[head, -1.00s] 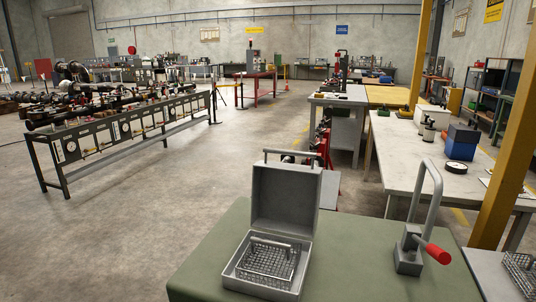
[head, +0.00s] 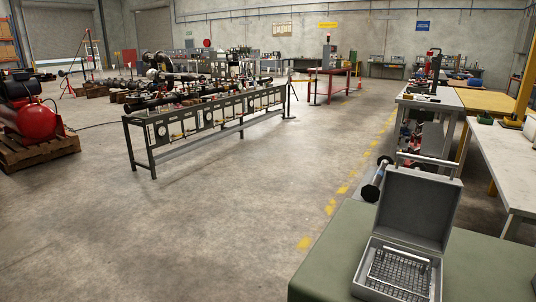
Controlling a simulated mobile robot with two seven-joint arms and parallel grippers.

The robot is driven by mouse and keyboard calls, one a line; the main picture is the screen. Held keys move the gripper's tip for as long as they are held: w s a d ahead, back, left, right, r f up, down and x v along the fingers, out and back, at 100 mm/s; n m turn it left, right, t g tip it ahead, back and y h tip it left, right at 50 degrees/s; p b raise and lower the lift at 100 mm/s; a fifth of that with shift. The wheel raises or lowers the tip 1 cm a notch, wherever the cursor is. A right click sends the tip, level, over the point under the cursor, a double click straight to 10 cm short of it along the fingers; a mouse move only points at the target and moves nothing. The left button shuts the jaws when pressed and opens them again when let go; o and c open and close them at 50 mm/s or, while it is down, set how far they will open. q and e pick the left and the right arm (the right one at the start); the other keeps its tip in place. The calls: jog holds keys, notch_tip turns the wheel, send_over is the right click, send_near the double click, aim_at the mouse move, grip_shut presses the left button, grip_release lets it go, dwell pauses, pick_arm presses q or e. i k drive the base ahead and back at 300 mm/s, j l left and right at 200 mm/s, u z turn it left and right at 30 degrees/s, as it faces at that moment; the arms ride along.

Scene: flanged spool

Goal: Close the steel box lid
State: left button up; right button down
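The grey steel box (head: 366,277) stands on a green-topped table at the lower right of the head view. Its lid (head: 416,207) is open and stands upright at the back, with a bar handle (head: 428,159) along its top edge. A wire mesh basket (head: 400,268) sits inside the box. Neither of my grippers shows in the head view.
The green table top (head: 325,250) has bare room left of the box. A pale workbench (head: 510,155) stands at the right. A long grey test bench (head: 205,125) stands across open concrete floor (head: 220,220). A red compressor (head: 30,120) sits on a pallet at the left.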

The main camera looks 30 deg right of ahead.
aim_at(417, 208)
jog(key=i+j+u, duration=0.25)
jog(key=i, duration=0.2)
jog(key=i+j+u, duration=0.1)
jog(key=i+u, duration=0.15)
jog(key=i, duration=0.2)
jog(key=i+z, duration=0.25)
jog(key=i, duration=0.3)
jog(key=i+j+z, duration=0.25)
jog(key=i, duration=0.25)
jog(key=i+l+z, duration=0.1)
jog(key=i+z, duration=0.8)
jog(key=i+l+z, duration=0.1)
jog(key=i+z, duration=0.65)
jog(key=z, duration=0.15)
jog(key=i+j+z, duration=0.1)
jog(key=i+z, duration=0.35)
jog(key=i, duration=0.65)
jog(key=i+z, duration=0.45)
jog(key=i+j+z, duration=0.25)
jog(key=z, duration=0.15)
jog(key=i+j+z, duration=0.1)
jog(key=i+z, duration=0.2)
jog(key=z, duration=0.2)
jog(key=i+j+z, duration=0.25)
jog(key=z, duration=0.25)
jog(key=i+j+z, duration=0.25)
jog(key=z, duration=0.25)
jog(key=j, duration=0.1)
